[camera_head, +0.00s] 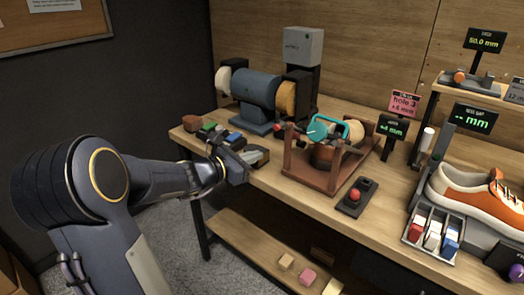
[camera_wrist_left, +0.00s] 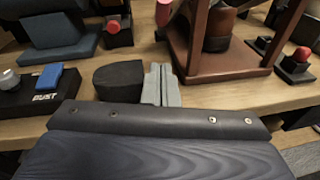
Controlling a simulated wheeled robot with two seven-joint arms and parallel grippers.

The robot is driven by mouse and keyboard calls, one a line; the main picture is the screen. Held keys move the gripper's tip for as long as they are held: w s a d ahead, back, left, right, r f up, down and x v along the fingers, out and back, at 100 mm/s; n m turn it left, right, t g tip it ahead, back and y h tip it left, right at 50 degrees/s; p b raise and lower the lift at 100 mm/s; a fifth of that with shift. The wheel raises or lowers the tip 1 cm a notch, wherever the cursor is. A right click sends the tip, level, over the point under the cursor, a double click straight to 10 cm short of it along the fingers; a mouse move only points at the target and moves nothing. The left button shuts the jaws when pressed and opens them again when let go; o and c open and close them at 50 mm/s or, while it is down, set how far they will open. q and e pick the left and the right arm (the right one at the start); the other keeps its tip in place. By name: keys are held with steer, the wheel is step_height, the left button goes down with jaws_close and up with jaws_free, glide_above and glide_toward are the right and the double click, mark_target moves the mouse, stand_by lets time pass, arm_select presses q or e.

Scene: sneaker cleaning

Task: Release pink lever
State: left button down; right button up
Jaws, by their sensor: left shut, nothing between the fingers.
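A wooden stand (camera_head: 318,185) on the bench holds a brown rounded shoe form with a teal handle (camera_head: 352,130) over it. A small pink cylinder (camera_wrist_left: 163,13) shows at the top of the left wrist view, beside the stand; I cannot tell if it is the pink lever. My left gripper (camera_head: 258,158) is at the bench's front edge, left of the stand and apart from it. In the left wrist view its two grey fingers (camera_wrist_left: 160,86) are together, with nothing between them. My right gripper is in neither view.
A blue grinder (camera_head: 255,88) stands behind. A black box with a red button (camera_head: 354,194) lies right of the stand. A pink sign (camera_head: 404,103) reads hole 3.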

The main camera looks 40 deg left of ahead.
arm_select(q)
glide_toward(296, 134)
steer(key=w+f, duration=0.2)
steer(key=f, duration=0.1)
steer(key=w+f, duration=0.1)
steer(key=shift+w+a+f, duration=0.2)
steer(key=shift+a+f, duration=0.15)
steer(key=shift+a, duration=0.05)
steer(key=shift+w+d+r, duration=0.3)
steer(key=shift+w+r, duration=0.55)
steer(key=shift+r, duration=0.05)
steer(key=shift+w+d+r+p, duration=0.1)
steer(key=shift+w+r+p, duration=0.2)
steer(key=shift+w, duration=0.1)
steer(key=shift+w+r, duration=0.45)
steer(key=shift+r, duration=0.15)
